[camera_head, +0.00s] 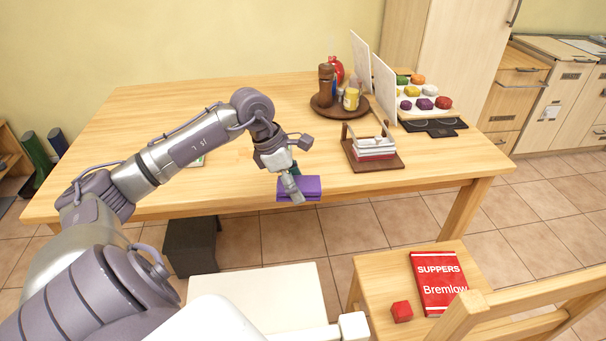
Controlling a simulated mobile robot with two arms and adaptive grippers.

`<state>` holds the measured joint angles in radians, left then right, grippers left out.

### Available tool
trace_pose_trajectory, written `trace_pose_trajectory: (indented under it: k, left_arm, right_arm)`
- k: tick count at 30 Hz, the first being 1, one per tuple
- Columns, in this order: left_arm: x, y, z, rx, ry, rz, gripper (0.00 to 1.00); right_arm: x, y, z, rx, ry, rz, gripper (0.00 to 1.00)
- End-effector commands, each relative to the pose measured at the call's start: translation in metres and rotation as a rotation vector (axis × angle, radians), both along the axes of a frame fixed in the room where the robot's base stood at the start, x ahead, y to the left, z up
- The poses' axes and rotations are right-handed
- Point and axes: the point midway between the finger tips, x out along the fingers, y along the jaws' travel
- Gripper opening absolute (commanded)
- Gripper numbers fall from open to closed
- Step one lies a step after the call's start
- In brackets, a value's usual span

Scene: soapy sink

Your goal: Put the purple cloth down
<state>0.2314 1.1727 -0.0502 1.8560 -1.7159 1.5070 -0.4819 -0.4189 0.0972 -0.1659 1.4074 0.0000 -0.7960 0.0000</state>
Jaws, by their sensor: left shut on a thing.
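The purple cloth (313,186) is a folded, flat block in the middle of the head view. My left gripper (290,185) is shut on its left part, with the arm coming in from the left. The fingers hide part of the cloth. My right gripper is not in view.
A wooden napkin holder (372,163) stands right of the cloth. Behind it are a round tray (320,113) with bottles and a board of coloured pieces (425,108). A chair (375,285) in front bears a red book (437,280) and a red cube (401,312). The table's left part looks mostly clear.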

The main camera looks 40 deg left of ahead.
Motion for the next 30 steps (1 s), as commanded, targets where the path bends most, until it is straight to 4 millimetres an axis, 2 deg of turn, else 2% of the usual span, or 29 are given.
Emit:
trace_pose_trajectory:
  k: [3, 9, 12, 16, 20, 24, 30]
  left_arm:
    - [0.006, 0.030, 0.011, 0.002, -0.008, 0.295, 0.29]
    - [0.010, 0.069, 0.042, -0.001, -0.009, 0.702, 0.29]
    - [0.009, 0.080, 0.053, -0.003, -0.005, 0.830, 0.29]
    - [0.011, 0.087, 0.058, -0.004, 0.001, 0.899, 0.29]
    - [0.027, 0.088, 0.052, -0.010, 0.004, 0.912, 0.29]
    - [0.059, 0.089, 0.033, -0.011, 0.005, 0.910, 0.29]
    - [0.102, 0.094, 0.005, -0.009, 0.004, 0.909, 0.29]
  right_arm:
    - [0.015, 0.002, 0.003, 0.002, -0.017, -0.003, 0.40]
    - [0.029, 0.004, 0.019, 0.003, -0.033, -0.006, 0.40]
    - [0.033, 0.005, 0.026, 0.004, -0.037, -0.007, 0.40]
    - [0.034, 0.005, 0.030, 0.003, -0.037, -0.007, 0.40]
    - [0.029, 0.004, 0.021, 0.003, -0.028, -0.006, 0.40]
    - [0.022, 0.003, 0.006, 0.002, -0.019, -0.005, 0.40]
    - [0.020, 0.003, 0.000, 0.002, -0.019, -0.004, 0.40]
